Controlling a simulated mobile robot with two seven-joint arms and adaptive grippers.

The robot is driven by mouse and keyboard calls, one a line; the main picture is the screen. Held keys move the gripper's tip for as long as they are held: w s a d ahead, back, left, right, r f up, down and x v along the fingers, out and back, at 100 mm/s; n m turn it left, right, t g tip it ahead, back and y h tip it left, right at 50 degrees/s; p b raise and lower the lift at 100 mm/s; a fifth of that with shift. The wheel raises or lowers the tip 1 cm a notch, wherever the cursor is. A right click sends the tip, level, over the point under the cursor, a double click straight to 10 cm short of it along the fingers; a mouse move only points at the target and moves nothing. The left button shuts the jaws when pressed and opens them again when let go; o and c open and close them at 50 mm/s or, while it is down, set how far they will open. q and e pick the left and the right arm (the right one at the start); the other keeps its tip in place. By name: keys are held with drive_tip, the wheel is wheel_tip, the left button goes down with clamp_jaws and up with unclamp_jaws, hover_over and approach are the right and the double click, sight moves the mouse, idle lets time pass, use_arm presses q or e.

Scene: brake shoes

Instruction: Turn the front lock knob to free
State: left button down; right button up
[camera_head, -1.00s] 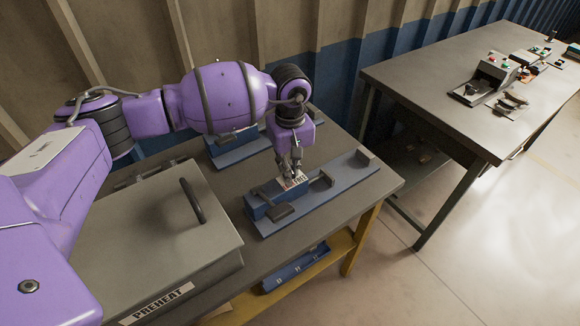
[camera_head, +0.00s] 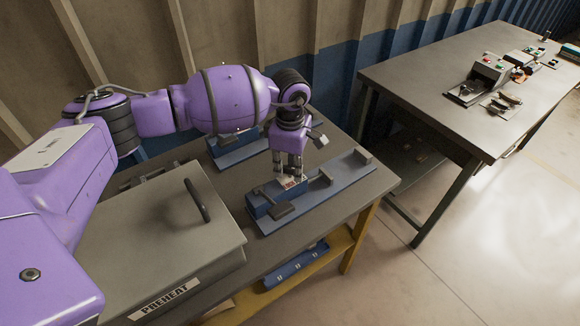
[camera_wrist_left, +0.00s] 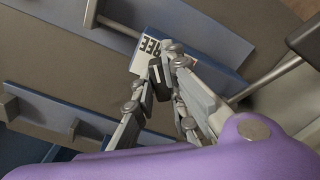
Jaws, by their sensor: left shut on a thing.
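The front lock fixture is a long blue base (camera_head: 335,192) with a raised blue block (camera_head: 262,206) at its left end. A white label (camera_head: 290,182) lies on the block; in the left wrist view the label (camera_wrist_left: 146,50) shows letters ending in "REE". The front lock knob (camera_wrist_left: 157,78), small and dark with a pale line, sits beside the label. My left gripper (camera_head: 290,172) points down over the block. Its fingers, seen in the left wrist view (camera_wrist_left: 164,78), are shut on the knob. In the head view the fingers hide the knob. My right gripper is out of view.
A similar blue fixture (camera_head: 236,156) lies behind, partly covered by my arm. A grey "PREHEAT" box (camera_head: 150,240) with a dark handle stands at left. A blue tray (camera_head: 296,264) lies on the yellow lower shelf. Another table (camera_head: 450,80) with devices stands at right.

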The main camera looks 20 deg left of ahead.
sight(290, 168)
use_arm(q)
drive_tip(key=shift+w+a+r+n, duration=0.1)
drive_tip(key=shift+n, duration=0.5)
drive_tip(key=c, duration=1.8)
unclamp_jaws()
drive_tip(key=shift+o, duration=0.2)
wheel_tip(290, 168, up, 12)
